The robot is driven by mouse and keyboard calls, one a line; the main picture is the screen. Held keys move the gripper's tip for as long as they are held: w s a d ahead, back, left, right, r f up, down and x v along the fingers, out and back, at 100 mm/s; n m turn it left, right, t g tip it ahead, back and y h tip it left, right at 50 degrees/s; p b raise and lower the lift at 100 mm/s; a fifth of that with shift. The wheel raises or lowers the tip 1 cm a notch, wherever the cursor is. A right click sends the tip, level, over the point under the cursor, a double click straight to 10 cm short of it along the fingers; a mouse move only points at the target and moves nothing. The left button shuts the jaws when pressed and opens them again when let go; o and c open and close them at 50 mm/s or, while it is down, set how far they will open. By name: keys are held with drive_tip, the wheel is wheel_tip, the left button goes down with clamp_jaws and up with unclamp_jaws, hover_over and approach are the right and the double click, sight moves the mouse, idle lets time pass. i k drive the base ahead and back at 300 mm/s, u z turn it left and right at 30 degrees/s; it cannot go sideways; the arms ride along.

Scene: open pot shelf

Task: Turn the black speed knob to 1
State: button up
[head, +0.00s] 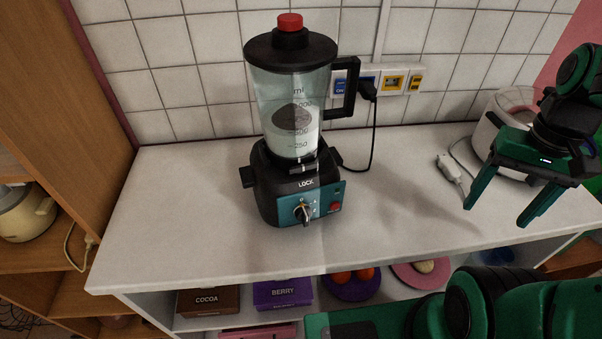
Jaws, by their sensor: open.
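The blender (290,120) stands upright on the white counter, its jar holding pale liquid and its black lid topped with a red cap. Its black base carries a teal front panel (327,196). The black speed knob (304,213) sits on that panel, with a light-coloured edge on its grip; the setting marks are too small to read. A red button (335,207) is right of the knob. My gripper (500,216) is open and empty over the right part of the counter, its teal fingers pointing down, well to the right of the knob and apart from it.
A white appliance (490,139) stands behind my gripper, with a white plug (452,172) nearby. The blender's black cord (374,130) runs to the wall sockets. The counter (160,230) is clear left of the blender and between it and my gripper. Boxes and plates sit on the shelf below.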

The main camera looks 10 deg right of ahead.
sight(303, 213)
drive_tip(key=z, duration=0.7)
drive_tip(key=k, duration=1.8)
drive_tip(key=z, duration=0.3)
